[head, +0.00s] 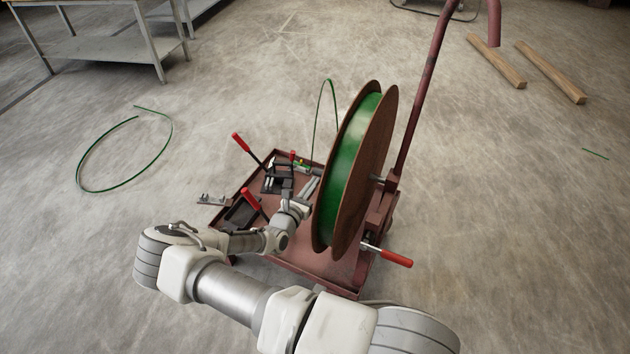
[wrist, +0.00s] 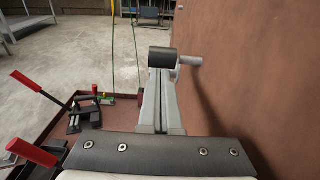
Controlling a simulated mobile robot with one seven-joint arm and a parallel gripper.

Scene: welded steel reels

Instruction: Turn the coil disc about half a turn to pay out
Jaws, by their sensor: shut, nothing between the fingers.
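The coil disc (head: 378,165) is a brown reel with green strap (head: 352,160) wound between two flanges. It stands upright on a red steel cart (head: 320,262). In the wrist view its brown flange (wrist: 245,70) fills the right side. A dark cylindrical knob on a pale pin (wrist: 190,61) sticks out from that flange. My gripper (head: 312,186) is at the disc's left face. In the wrist view my gripper (wrist: 162,80) is shut and points forward, its tips at the dark knob. I cannot tell if they touch it. The pin is hidden in the head view.
Red-handled tools (head: 280,180) stand on the cart's left side. A red-handled lever (head: 390,256) sticks out right. A red post (head: 425,90) rises behind the disc. A loose strap loop (head: 125,150) and timbers (head: 497,60) lie on the floor. A grey table (head: 95,45) stands back left.

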